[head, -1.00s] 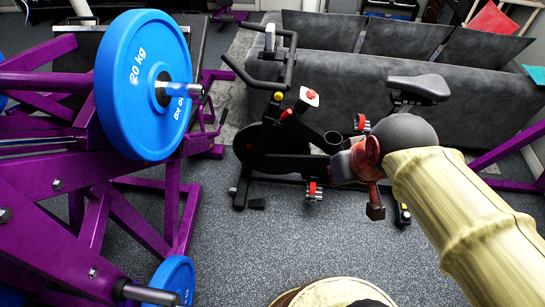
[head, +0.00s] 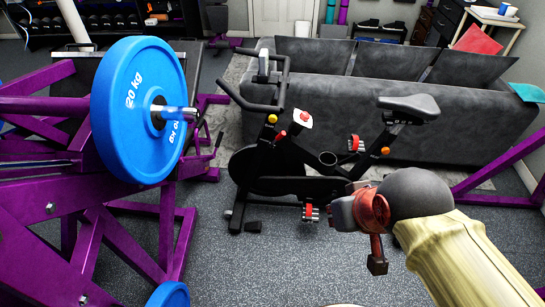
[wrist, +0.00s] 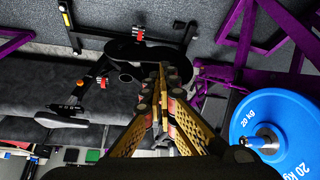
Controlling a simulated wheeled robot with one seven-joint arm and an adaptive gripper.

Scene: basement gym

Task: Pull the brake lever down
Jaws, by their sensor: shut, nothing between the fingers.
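The black exercise bike (head: 290,165) stands on the floor ahead of me, in front of a grey sofa. A red knob (head: 304,116) on a white piece sits on its frame below the handlebar; this may be the brake lever, but I cannot be sure. The bike also shows upside down in the wrist view (wrist: 128,52). There, my gripper (wrist: 163,78) is shut and empty, its tan fingers together in front of the bike frame. They hide part of the frame, and I cannot make out the knob there. In the head view my wrist is right of the bike's lower frame.
A purple weight rack (head: 110,225) with a blue 20 kg plate (head: 120,105) stands close on the left. The sofa (head: 445,125) blocks the space behind the bike. The bike's seat (head: 412,104) is above my wrist. Grey floor (head: 275,265) in front of the bike is clear.

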